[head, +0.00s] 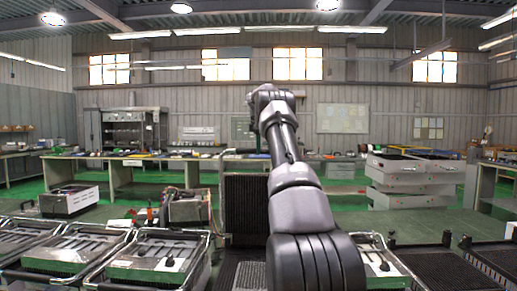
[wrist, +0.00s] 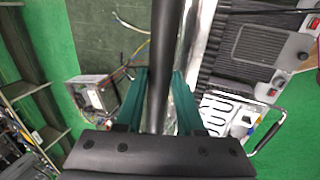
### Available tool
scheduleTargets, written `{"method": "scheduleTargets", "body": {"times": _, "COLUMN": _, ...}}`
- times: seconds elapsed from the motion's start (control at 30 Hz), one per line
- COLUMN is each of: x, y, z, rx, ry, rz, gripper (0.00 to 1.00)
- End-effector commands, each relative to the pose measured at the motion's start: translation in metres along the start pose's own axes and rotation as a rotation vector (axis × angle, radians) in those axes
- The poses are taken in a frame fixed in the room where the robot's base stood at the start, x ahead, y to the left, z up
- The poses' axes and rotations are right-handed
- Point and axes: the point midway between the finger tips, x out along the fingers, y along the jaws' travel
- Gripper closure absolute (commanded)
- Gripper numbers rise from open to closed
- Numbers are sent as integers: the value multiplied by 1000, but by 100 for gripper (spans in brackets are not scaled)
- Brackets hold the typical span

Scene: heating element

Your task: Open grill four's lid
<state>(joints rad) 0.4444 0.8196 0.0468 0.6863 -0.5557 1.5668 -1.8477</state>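In the head view a grill stands with its dark ribbed lid (head: 246,204) upright and its dark ribbed bed (head: 240,273) bare, partly behind my arm. I cannot read any grill number. My gripper (wrist: 160,73) shows in the wrist view with two green fingers, one on each side of a long dark bar (wrist: 167,35). The bar looks like a handle. I cannot tell whether the fingers press on it. In the head view my gripper is hidden behind my raised arm.
Closed grills with metal handles (head: 155,258) line the left front. Another closed grill (head: 380,268) is right of my arm. Dark ribbed beds (head: 442,266) are further right. A box with wires (head: 187,207) stands behind the row. Green floor is open beyond.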

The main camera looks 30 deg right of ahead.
Motion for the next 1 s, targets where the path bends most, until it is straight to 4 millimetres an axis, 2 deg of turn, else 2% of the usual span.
{"method": "scheduleTargets", "body": {"times": 0.03, "x": 0, "y": 1, "z": 1, "rx": -1, "ry": -2, "rz": 3, "gripper": 48}}
{"method": "scheduleTargets", "body": {"times": 0.07, "x": 0, "y": 1, "z": 1, "rx": -1, "ry": -2, "rz": 3, "gripper": 36}}
{"method": "scheduleTargets", "body": {"times": 0.1, "x": 0, "y": 1, "z": 1, "rx": -1, "ry": -2, "rz": 2, "gripper": 34}}
{"method": "scheduleTargets", "body": {"times": 0.47, "x": -5, "y": 0, "z": 0, "rx": 0, "ry": 0, "rz": 1, "gripper": 34}}
{"method": "scheduleTargets", "body": {"times": 0.57, "x": -18, "y": 1, "z": 0, "rx": -1, "ry": -1, "rz": 4, "gripper": 34}}
{"method": "scheduleTargets", "body": {"times": 0.8, "x": -66, "y": 1, "z": 0, "rx": -1, "ry": -1, "rz": 4, "gripper": 34}}
{"method": "scheduleTargets", "body": {"times": 1.0, "x": -96, "y": 1, "z": 0, "rx": 0, "ry": -1, "rz": 3, "gripper": 34}}
